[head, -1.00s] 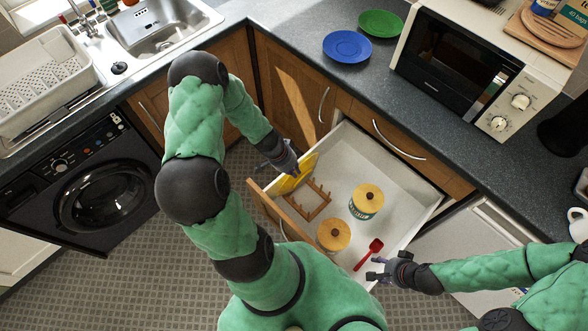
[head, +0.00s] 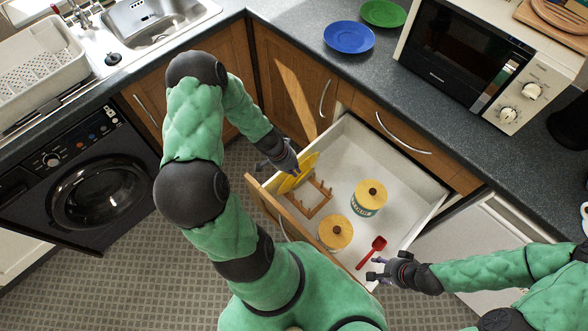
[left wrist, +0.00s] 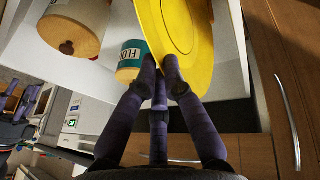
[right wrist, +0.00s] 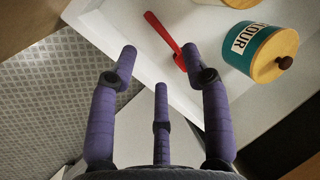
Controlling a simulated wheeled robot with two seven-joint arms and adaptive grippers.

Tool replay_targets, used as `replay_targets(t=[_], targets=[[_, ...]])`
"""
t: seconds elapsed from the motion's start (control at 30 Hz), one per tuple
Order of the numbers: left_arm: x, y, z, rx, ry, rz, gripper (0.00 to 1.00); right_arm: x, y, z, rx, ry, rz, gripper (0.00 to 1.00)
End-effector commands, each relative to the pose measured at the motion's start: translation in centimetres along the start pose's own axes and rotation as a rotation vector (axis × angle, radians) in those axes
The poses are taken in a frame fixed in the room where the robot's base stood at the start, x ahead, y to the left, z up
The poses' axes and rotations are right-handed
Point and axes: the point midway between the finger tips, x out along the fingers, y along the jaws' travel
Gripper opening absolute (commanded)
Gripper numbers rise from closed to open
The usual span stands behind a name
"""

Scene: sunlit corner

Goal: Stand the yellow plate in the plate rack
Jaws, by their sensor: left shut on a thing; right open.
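The yellow plate (head: 300,171) is held on edge, tilted, at the left inner side of the open drawer (head: 400,222). My left gripper (head: 288,162) is shut on its rim; the left wrist view shows the fingers (left wrist: 160,75) against the plate (left wrist: 190,35). The wooden plate rack (head: 318,204), with upright pegs, lies in the drawer just right of and below the plate. I cannot tell whether the plate touches the rack. My right gripper (head: 376,271) is open and empty by the drawer's near right corner; its fingers show in the right wrist view (right wrist: 160,75).
Two wooden-lidded canisters (head: 369,196) (head: 335,232) and a red scoop (head: 371,252) are in the drawer. A blue plate (head: 349,37), green plate (head: 383,12) and microwave (head: 480,60) stand on the counter. A white dish drainer (head: 40,70) is beside the sink.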

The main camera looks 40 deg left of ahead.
Motion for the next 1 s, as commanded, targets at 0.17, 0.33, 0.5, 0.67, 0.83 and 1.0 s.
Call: replay_targets(t=[0.17,0.33,0.5,0.67,0.83,1.0], targets=[[-0.1,-0.1,-0.1,0.001,0.001,-0.001,0.32,0.0,0.0,0.0,0.000,0.000,0.000,0.48],[-0.1,-0.1,-0.1,0.000,0.001,-0.001,0.37,0.0,0.0,0.0,0.000,0.000,0.000,0.48],[0.0,0.0,0.0,0.000,0.000,0.000,0.37,0.0,0.0,0.0,0.000,0.000,0.000,0.48],[-1.0,-0.1,-0.1,0.001,0.001,-0.001,0.37,0.0,0.0,0.0,0.000,0.000,0.000,0.48],[-3.8,-0.2,-0.1,0.001,0.004,-0.004,0.37,0.0,0.0,0.0,0.000,0.000,0.000,0.48],[-7.3,-0.1,-0.1,0.002,0.003,-0.005,0.37,0.0,0.0,0.0,0.000,0.000,0.000,0.48]])
